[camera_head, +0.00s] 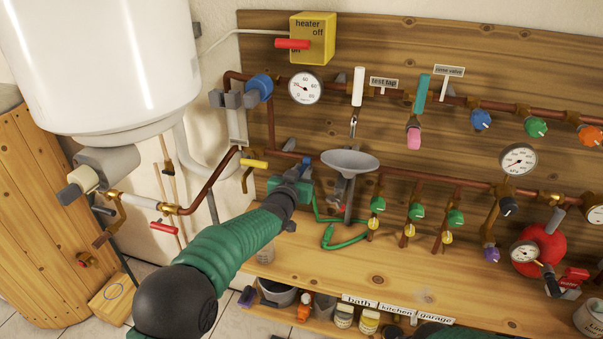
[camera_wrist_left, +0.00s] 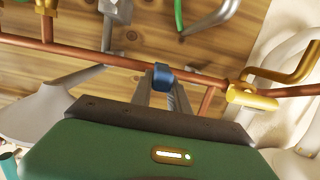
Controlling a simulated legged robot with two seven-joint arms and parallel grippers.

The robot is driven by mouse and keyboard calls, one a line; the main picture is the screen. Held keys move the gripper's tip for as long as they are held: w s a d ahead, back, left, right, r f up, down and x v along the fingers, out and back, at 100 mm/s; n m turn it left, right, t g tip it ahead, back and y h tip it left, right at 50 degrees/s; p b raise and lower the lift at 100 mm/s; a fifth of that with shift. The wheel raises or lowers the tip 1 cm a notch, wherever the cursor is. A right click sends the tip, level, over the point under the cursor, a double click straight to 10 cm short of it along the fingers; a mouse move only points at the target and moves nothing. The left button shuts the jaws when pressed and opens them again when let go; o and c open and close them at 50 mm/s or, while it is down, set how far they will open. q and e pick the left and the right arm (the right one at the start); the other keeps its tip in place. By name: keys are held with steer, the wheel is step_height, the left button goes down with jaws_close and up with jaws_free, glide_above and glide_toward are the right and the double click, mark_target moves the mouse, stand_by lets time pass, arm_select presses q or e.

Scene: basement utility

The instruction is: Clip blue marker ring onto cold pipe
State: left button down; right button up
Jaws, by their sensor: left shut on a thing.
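The blue marker ring (camera_wrist_left: 162,76) sits between the fingertips of my left gripper (camera_wrist_left: 165,92) in the left wrist view. It is at the lower copper pipe (camera_wrist_left: 85,53) and overlaps it in the picture; I cannot tell whether it is fully seated around the pipe. In the head view my left gripper (camera_head: 303,168) reaches that same pipe (camera_head: 448,181), just left of the grey funnel. The gripper is shut on the ring, which is mostly hidden there. My right gripper is not clearly in view.
A grey funnel (camera_head: 350,161) stands close right of the left gripper. A yellow-handled valve (camera_head: 254,163) is close on its left. A green hose (camera_head: 335,239) lies below. Gauges and several coloured valves crowd the board on the right. The wooden bench (camera_head: 400,270) is largely clear.

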arm_select(q)
steer(key=shift+p+x, duration=0.55)
steer(key=shift+x, duration=0.7)
steer(key=c, duration=1.2)
jaws_free()
steer(key=shift+w+r, duration=0.15)
steer(key=shift+r, duration=0.05)
steer(key=shift+o, duration=0.2)
steer(key=b+v, duration=0.1)
steer(key=v, duration=1.5)
steer(key=shift+s, duration=0.4)
